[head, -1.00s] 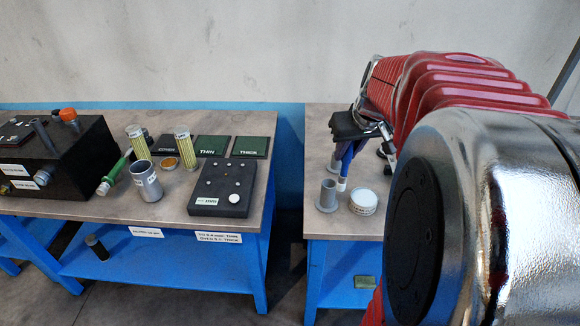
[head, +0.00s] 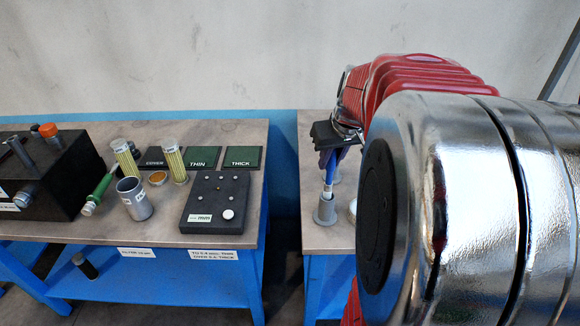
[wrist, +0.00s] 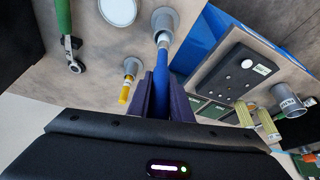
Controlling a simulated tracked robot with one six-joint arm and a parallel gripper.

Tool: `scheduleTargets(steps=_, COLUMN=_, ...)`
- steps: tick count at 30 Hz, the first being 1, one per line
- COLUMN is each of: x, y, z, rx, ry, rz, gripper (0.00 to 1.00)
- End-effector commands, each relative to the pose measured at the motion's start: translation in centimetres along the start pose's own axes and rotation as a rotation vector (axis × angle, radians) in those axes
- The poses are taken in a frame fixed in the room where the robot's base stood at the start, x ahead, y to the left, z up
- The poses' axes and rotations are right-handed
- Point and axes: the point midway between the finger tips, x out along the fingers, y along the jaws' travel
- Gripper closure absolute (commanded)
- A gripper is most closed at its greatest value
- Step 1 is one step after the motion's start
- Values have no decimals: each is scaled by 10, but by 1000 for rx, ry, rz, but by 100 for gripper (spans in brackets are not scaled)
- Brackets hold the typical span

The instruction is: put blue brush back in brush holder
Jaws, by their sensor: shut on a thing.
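My gripper (wrist: 164,98) is shut on the blue brush (wrist: 178,66); in the head view it (head: 329,145) points down at the right-hand table. The blue brush (head: 330,172) hangs nearly upright with its pale end down. That end lines up with the mouth of a grey flanged brush holder (head: 325,209), also seen in the wrist view (wrist: 165,21). I cannot tell how far, if at all, the end is inside the mouth. A second grey holder (wrist: 132,66) with a yellow-handled brush (wrist: 124,92) stands beside it in the wrist view.
A round white-lidded tin (wrist: 118,11) and a green-handled tool (wrist: 66,36) lie near the holders. The left table carries a black block with buttons (head: 215,203), a grey cup (head: 134,198) and green plates (head: 202,157). A gap separates the tables. My arm hides much of the right table.

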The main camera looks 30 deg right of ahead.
Motion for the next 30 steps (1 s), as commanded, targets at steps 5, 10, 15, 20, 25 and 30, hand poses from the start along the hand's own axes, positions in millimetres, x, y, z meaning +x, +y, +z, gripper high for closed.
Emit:
scheduleTargets(steps=5, x=27, y=0, z=12, rx=2, ry=-3, rz=-1, gripper=100)
scheduleTargets(steps=10, x=36, y=1, z=15, rx=1, ry=0, rz=0, gripper=100)
scheduleTargets(steps=15, x=36, y=1, z=15, rx=1, ry=1, rz=0, gripper=100)
scheduleTargets(steps=20, x=39, y=1, z=17, rx=2, ry=0, rz=0, gripper=100)
scheduleTargets(steps=25, x=59, y=1, z=25, rx=4, ry=-3, rz=-1, gripper=100)
scheduleTargets(steps=30, x=70, y=1, z=30, rx=3, ry=-1, rz=1, gripper=100)
